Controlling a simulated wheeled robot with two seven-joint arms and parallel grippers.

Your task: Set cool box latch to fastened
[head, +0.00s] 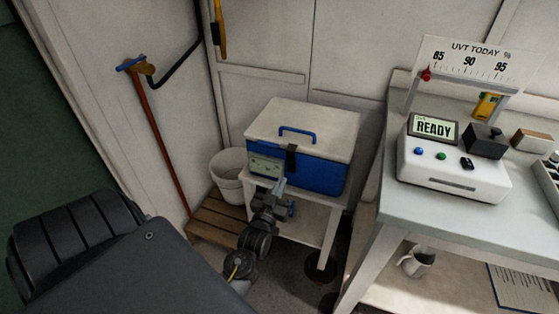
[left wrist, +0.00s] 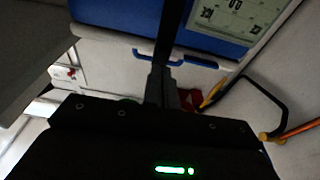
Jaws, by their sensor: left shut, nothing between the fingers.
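The cool box (head: 322,172) has a blue body, a white lid (head: 325,120) and a blue handle (head: 297,131). Its lid looks closed. The black latch (head: 291,158) is on the front face, from the lid edge down over the blue body. I cannot tell whether it is fastened. My left gripper (head: 279,186) is shut and empty, just in front of and below the latch. In the left wrist view the picture is turned over; the shut fingers (left wrist: 160,80) point at the dark latch strap (left wrist: 172,35) and overlap its end. Contact is unclear. My right gripper is not in view.
The box stands on a small white table (head: 327,235). A white bucket (head: 228,170) and a wooden pallet (head: 215,222) are to its left. A bench (head: 385,208) with a white READY device (head: 455,170) is to its right. A red-handled tool (head: 160,140) leans at the wall.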

